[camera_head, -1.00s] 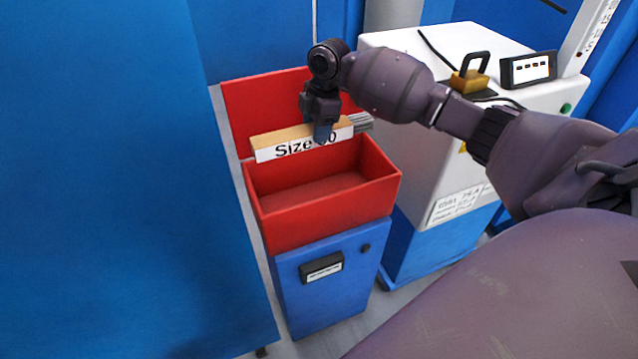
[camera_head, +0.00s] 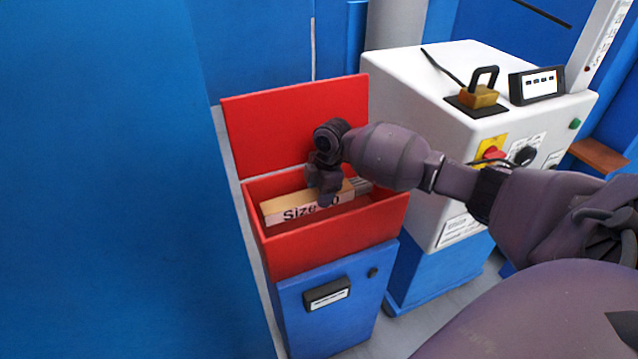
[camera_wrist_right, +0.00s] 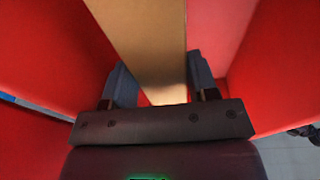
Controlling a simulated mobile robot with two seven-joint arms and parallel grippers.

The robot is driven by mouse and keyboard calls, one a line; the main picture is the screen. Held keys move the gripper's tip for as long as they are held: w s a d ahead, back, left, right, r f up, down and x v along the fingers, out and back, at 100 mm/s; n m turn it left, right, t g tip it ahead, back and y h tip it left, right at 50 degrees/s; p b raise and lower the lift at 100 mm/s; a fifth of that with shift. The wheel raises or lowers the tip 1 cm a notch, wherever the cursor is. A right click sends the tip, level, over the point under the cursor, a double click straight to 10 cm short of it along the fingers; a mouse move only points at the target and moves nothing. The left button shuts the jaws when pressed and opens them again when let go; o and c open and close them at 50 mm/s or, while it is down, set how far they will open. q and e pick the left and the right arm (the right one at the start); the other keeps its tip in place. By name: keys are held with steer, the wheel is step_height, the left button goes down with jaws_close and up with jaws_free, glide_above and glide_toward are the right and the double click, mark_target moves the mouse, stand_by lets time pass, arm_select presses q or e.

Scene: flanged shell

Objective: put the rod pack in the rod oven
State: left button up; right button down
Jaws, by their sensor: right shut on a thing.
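The rod pack (camera_head: 285,211) is a long tan box with a white side label reading "Size" and a partly hidden number. Grey rod ends show at its right end. It is down inside the red rod oven (camera_head: 345,226), a box on a blue base with its lid (camera_head: 275,120) standing open behind. My right gripper (camera_head: 325,198) is shut on the rod pack from above. In the right wrist view the tan pack (camera_wrist_right: 145,40) runs between the two fingers (camera_wrist_right: 160,85), with red oven walls on both sides. My left gripper is not in view.
A white machine (camera_head: 410,75) on a blue base stands right of the oven, with a brass padlock-shaped weight (camera_head: 478,97) and a small display (camera_head: 537,84) on top. A large blue panel (camera_head: 100,180) fills the left side.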

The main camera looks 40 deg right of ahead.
steer(key=shift+f+b, duration=0.75)
steer(key=shift+f, duration=2)
steer(key=shift+r, duration=0.1)
steer(key=shift+c, duration=2)
jaws_free()
steer(key=shift+f, duration=0.25)
